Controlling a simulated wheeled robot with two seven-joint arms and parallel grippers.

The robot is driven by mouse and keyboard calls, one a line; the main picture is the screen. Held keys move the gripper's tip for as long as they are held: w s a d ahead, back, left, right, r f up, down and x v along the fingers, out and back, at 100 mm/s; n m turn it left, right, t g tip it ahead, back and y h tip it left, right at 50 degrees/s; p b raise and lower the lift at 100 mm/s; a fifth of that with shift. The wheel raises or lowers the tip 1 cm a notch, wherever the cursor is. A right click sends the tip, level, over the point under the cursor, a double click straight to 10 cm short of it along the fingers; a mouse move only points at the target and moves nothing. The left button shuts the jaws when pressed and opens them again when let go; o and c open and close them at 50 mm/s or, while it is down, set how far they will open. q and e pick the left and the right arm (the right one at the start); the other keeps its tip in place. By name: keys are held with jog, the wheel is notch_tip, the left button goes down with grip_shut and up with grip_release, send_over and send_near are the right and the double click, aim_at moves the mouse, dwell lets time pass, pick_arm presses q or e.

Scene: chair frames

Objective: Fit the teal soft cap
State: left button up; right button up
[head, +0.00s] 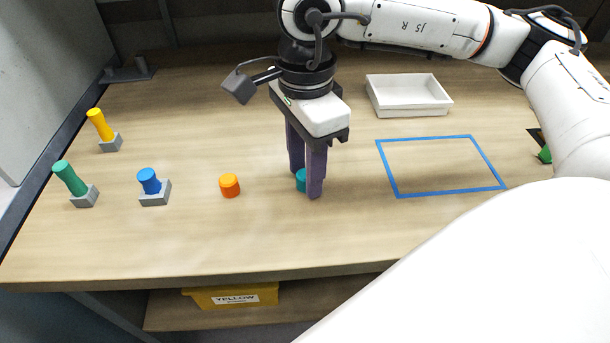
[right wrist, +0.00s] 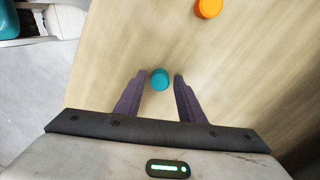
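The teal cap (head: 300,180) sits on the wooden table, partly hidden behind a finger of my right gripper (head: 308,184) in the head view. The right wrist view shows the teal cap (right wrist: 160,80) between the two purple fingertips, with a small gap on each side. My right gripper (right wrist: 161,77) is open and points down over the cap. A green post (head: 69,178), a blue post (head: 149,181) and a yellow post (head: 100,125) stand in grey bases on the left; the green and yellow ones look tilted. My left gripper is not in view.
An orange cap (head: 230,185) sits left of the teal cap and also shows in the right wrist view (right wrist: 209,8). A white tray (head: 410,111) stands at the back right, behind a blue taped outline (head: 396,185). A yellow labelled bin (head: 232,297) is under the table's front edge.

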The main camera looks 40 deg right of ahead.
grip_shut()
jog(key=shift+r+p, duration=1.4)
jog(key=shift+r, duration=0.9)
